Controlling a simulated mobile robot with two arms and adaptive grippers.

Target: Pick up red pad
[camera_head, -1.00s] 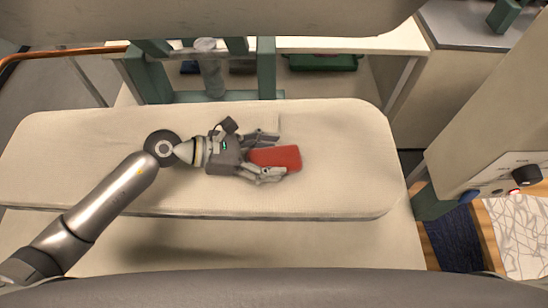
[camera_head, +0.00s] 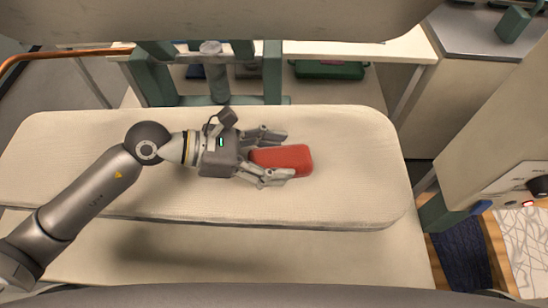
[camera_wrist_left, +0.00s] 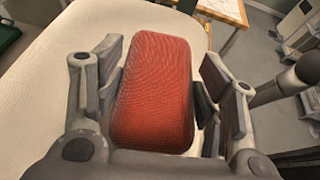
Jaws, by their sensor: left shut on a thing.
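The red pad (camera_head: 284,158) is a small rounded block over the cream padded board (camera_head: 345,190) in the head view. My left gripper (camera_head: 268,156) comes in from the left and is shut on the pad, with one finger on each long side. In the left wrist view the red pad (camera_wrist_left: 153,88) fills the space between the fingers of my left gripper (camera_wrist_left: 155,95). I cannot tell whether the pad's underside touches the board. My right gripper is not in view.
A green tray (camera_head: 328,69) lies on a shelf at the back. A beige panel with knobs (camera_head: 512,190) stands at the right. The board's right part is clear.

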